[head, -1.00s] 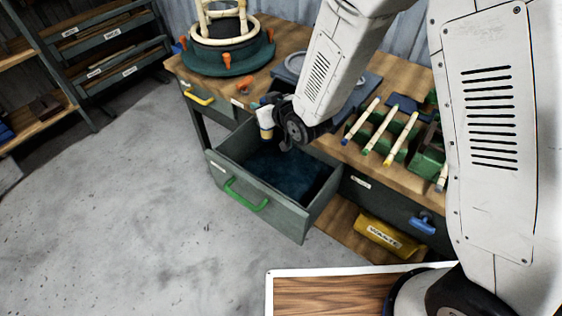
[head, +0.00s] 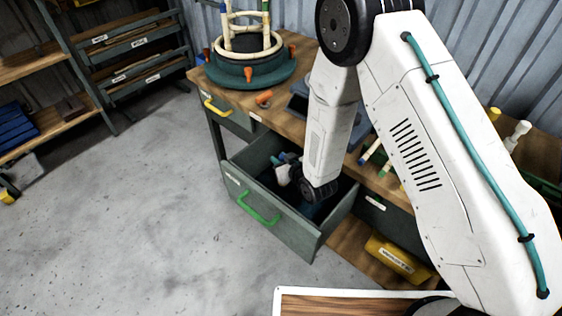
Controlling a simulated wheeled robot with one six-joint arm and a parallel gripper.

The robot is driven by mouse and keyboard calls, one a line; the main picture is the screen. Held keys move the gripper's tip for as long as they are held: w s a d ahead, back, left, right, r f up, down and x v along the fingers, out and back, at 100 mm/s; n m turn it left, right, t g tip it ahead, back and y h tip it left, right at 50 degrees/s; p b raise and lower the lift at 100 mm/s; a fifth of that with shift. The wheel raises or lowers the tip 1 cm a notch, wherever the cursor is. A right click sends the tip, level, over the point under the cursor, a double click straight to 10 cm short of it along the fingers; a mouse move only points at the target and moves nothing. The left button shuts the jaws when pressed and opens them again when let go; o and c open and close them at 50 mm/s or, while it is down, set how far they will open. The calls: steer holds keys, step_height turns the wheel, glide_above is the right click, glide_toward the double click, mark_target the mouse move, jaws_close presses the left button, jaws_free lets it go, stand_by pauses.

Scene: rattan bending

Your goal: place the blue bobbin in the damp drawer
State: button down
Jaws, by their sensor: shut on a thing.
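The damp drawer (head: 291,233) is pulled open from the workbench. It has a grey-green front, a green handle (head: 258,211) and a dark blue lining inside. My gripper (head: 287,166) is down inside the drawer's opening, near its back left part, and is shut on the blue bobbin (head: 281,174). The bobbin shows as a small pale piece with blue by it. My wrist and arm hide much of the drawer's inside. I cannot tell whether the bobbin touches the drawer floor.
A round green former (head: 250,72) with a rattan frame stands on the bench (head: 285,108). A yellow-handled drawer (head: 228,113) is shut at the left. A yellow bin (head: 396,262) sits on the low shelf. A shelf rack (head: 125,60) stands at the back left.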

steer(key=shift+f, duration=0.5)
steer(key=c, duration=1.2)
jaws_free()
steer(key=shift+f, duration=0.15)
steer(key=shift+o, duration=0.2)
steer(key=shift+r, duration=0.2)
steer(key=v, duration=0.7)
steer(key=shift+s+d, duration=0.15)
steer(key=shift+s, duration=0.05)
